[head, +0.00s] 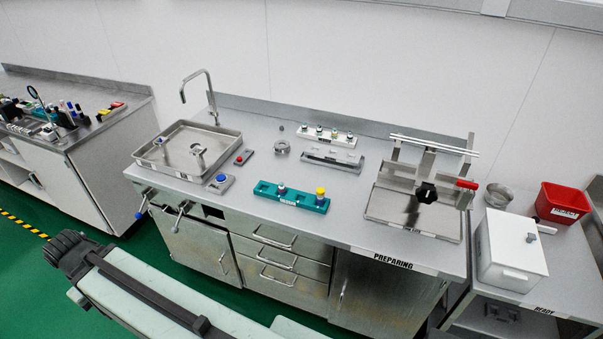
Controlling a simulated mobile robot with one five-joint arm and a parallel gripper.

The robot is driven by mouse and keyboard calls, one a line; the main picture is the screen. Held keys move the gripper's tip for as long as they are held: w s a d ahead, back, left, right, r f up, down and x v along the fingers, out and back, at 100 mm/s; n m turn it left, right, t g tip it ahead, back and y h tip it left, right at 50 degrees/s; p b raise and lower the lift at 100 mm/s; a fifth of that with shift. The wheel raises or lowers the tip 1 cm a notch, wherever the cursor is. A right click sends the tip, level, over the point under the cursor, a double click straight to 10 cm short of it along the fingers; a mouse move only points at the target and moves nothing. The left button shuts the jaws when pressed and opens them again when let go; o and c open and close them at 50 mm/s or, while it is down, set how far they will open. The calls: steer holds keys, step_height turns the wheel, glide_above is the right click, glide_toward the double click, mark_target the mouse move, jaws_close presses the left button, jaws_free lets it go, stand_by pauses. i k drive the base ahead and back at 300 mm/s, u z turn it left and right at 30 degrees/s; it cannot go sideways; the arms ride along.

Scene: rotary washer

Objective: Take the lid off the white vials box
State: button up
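A white box (497,262) stands on the lower surface at the right, by the READY label. My arm crosses the lower left of the view, low in front of the bench. The dark end of my arm, where my gripper (66,246) seems to be, is at the far left, well away from the box. I cannot make out whether its fingers are open or shut.
The PREPARING bench holds a sink tray (160,160), a white rack with several vials (312,139), a teal rack (262,188) and a metal stand with a red handle (425,232). A red bin (561,203) and a metal bowl (499,196) stand behind the box. Green floor is clear at left.

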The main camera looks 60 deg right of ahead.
mark_target(514, 242)
steer(key=z, duration=3.45)
steer(key=k, duration=0.9)
steer(key=z, duration=0.45)
steer(key=i, duration=1)
steer(key=u, duration=0.05)
